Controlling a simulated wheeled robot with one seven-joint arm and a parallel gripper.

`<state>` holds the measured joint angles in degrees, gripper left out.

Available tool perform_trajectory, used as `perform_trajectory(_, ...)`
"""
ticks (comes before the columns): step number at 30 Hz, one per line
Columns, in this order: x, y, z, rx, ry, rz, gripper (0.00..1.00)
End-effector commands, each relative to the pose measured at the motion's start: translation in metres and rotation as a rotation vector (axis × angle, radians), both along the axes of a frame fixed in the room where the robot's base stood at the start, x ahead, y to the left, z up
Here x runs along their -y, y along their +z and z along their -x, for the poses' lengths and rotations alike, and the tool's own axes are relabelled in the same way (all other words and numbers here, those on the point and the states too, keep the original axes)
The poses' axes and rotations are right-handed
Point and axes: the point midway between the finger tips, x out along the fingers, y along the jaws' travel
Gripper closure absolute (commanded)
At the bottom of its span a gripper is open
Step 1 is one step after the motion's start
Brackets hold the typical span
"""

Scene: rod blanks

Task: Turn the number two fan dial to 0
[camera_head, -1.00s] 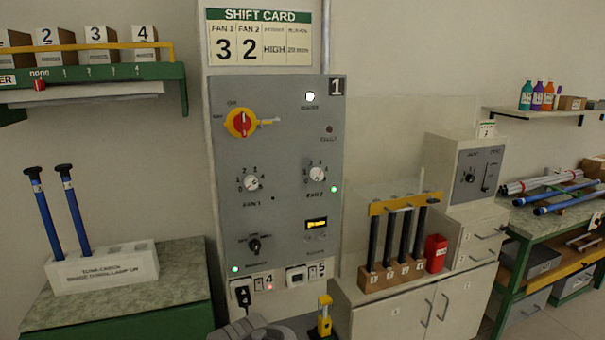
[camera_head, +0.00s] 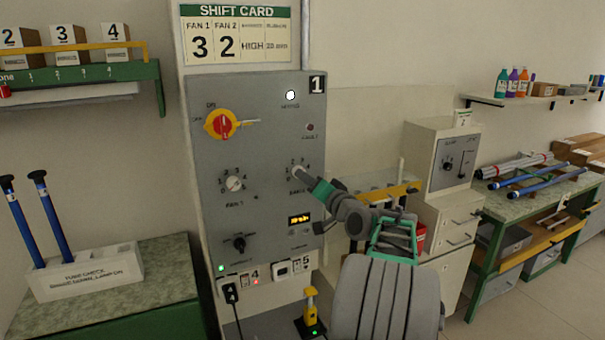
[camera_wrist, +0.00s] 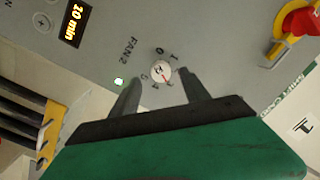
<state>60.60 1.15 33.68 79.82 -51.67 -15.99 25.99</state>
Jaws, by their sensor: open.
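The fan 2 dial (camera_head: 293,173) is a small pale round knob with numbers around it on the grey panel (camera_head: 262,110). In the wrist view the dial (camera_wrist: 161,71) shows a thin red mark, and "0" and "1" are legible above it; which number the mark points to is hard to tell. My gripper (camera_head: 301,178) reaches the panel from the lower right, partly covering the dial's surroundings. In the wrist view my gripper (camera_wrist: 160,76) is open, one finger on each side of the dial. I cannot tell whether the fingers touch it.
The fan 1 dial (camera_head: 234,184) sits to the left on the same panel. A yellow and red rotary switch (camera_head: 221,124) is above it, and a black knob (camera_head: 239,243) below. The shift card (camera_head: 238,35) reads 3 for fan 1 and 2 for fan 2.

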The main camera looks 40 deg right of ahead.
Motion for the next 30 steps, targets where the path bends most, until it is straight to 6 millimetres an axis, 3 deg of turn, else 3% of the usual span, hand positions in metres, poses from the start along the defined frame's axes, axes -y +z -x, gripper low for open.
perform_trajectory(6,0.006,0.002,-0.036,-0.002,0.001,0.002,0.46)
perform_trajectory(15,0.008,0.001,-0.041,-0.001,-0.001,0.003,0.46)
perform_trajectory(30,0.008,0.0,-0.041,-0.003,-0.001,0.003,0.86)
